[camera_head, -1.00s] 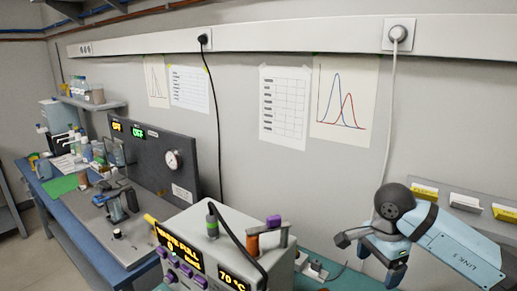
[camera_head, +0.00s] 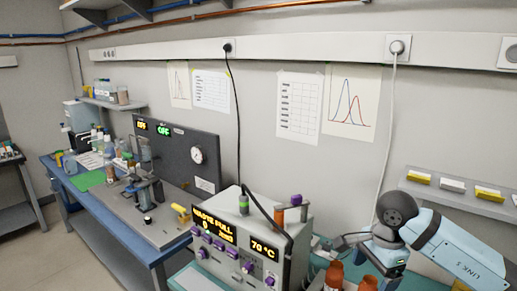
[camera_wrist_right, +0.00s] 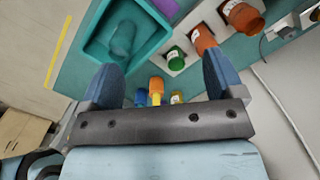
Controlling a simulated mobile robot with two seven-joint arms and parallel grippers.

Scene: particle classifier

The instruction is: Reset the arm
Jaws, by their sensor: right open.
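My right arm comes in from the right in the head view, bent at a dark round joint, with its gripper (camera_head: 388,262) low beside the machine's right side. In the right wrist view the gripper (camera_wrist_right: 160,78) shows two blue fingers spread wide apart with nothing held between them. Beyond the fingers are a teal tray (camera_wrist_right: 88,48) with a clear vessel in it and several small bottles. My left gripper is in neither view.
A grey machine (camera_head: 262,222) with lit yellow displays stands left of the right gripper. Brown-orange bottles (camera_head: 334,274) stand close by at the bottom edge. A blue bench (camera_head: 100,222) with a dark panel (camera_head: 175,152) is further left. A shelf (camera_head: 450,195) with yellow and white boxes is on the wall at right.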

